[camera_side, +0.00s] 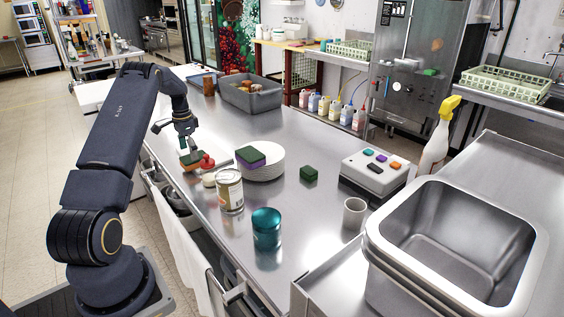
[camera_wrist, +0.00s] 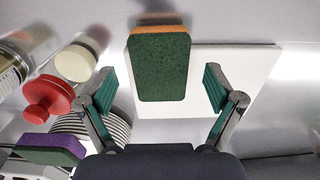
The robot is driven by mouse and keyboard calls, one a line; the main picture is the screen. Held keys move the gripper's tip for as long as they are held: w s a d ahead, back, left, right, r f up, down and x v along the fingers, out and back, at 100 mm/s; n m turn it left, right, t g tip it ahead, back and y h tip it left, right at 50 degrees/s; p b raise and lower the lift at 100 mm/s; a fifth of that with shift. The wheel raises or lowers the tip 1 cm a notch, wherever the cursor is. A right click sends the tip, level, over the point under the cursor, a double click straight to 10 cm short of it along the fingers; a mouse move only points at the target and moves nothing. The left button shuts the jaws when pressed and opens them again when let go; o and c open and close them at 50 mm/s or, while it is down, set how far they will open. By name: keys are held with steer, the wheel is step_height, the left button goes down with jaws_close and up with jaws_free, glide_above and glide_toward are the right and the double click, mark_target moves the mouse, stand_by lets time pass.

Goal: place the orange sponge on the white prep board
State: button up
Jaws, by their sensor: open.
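The orange sponge (camera_wrist: 160,65) has a dark green top and an orange side. In the wrist view it lies over the left part of the white prep board (camera_wrist: 240,78), its far end reaching past the board's far edge. I cannot tell whether it rests flat on the board. In the side view the sponge (camera_side: 190,160) is just below my gripper (camera_side: 184,138). In the wrist view my gripper (camera_wrist: 160,90) is open, with a teal-padded finger on each side of the sponge and visible gaps between. The board is hard to make out in the side view.
Close by stand a red knobbed object (camera_side: 207,161), a cream round piece (camera_side: 209,180), a can (camera_side: 229,190) and a plate stack (camera_side: 275,160) bearing a purple-green sponge (camera_side: 250,156). Further off are a green block (camera_side: 309,173), a teal jar (camera_side: 266,228) and a grey bin (camera_side: 250,97).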

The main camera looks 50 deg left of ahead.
step_height(320, 180, up, 8)
steer(key=w+d+r+t, duration=0.1)
steer(key=w+d+r, duration=0.1)
steer(key=d+r, duration=0.8)
steer(key=w+d+r+t, duration=0.15)
steer(key=d+r, duration=0.45)
steer(key=d, duration=0.8)
steer(key=s+d+r+t, duration=0.15)
steer(key=s+d, duration=0.25)
steer(key=d, duration=0.7)
steer(key=s+d+f+t, duration=0.1)
steer(key=s+d+f, duration=0.2)
steer(key=s+d, duration=0.8)
steer(key=shift+s+f+t, duration=0.3)
steer(key=shift+s, duration=0.25)
